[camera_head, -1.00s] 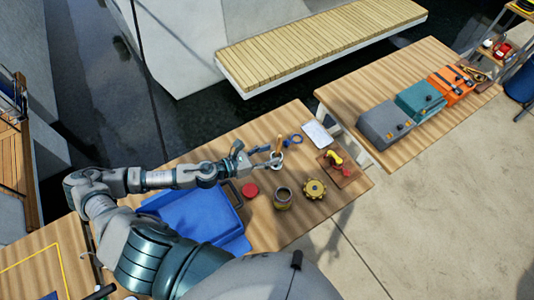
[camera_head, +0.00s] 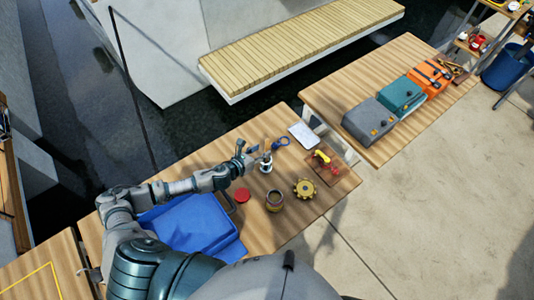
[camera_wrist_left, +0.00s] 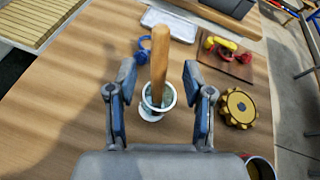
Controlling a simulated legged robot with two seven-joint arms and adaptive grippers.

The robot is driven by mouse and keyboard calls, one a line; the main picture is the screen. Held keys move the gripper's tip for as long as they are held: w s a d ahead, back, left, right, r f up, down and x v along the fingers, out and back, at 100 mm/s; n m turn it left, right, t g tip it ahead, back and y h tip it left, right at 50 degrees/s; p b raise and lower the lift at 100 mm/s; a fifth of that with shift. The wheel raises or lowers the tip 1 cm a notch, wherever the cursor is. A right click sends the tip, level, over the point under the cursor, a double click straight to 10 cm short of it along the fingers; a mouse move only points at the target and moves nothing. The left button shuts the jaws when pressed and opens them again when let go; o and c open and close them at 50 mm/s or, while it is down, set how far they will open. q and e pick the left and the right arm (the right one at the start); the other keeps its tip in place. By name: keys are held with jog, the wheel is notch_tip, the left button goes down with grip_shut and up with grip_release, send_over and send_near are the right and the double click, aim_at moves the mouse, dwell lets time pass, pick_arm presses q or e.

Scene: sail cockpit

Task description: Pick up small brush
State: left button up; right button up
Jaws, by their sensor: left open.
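A small brush with a plain wooden handle (camera_wrist_left: 159,60) stands upright in a small pale cup (camera_wrist_left: 150,113) on the wooden table. Its lower end is hidden inside the cup. In the head view the cup (camera_head: 266,166) is just right of my left gripper (camera_head: 256,152). In the left wrist view my left gripper (camera_wrist_left: 158,78) is open, with one finger on each side of the handle and visible gaps to both. My right gripper is not in view.
Near the cup are a blue ring-shaped item (camera_head: 281,142), a white pad (camera_head: 302,135), a yellow gear (camera_head: 305,188), an open can (camera_head: 275,200), a red disc (camera_head: 243,195) and a board (camera_head: 325,167) with red and yellow items. A blue tray (camera_head: 195,222) lies nearer me.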

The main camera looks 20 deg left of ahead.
aim_at(267, 147)
pick_arm(q)
jog(key=x, duration=0.3)
jog(key=shift+w+f, duration=0.2)
jog(key=shift+w, duration=0.25)
jog(key=shift+w+d+f, duration=0.2)
jog(key=shift+w+d, duration=0.1)
jog(key=shift+w, duration=0.05)
jog(key=shift+d, duration=0.1)
jog(key=c, duration=0.9)
grip_shut()
jog(key=shift+a+r, duration=0.1)
jog(key=shift+a, duration=0.1)
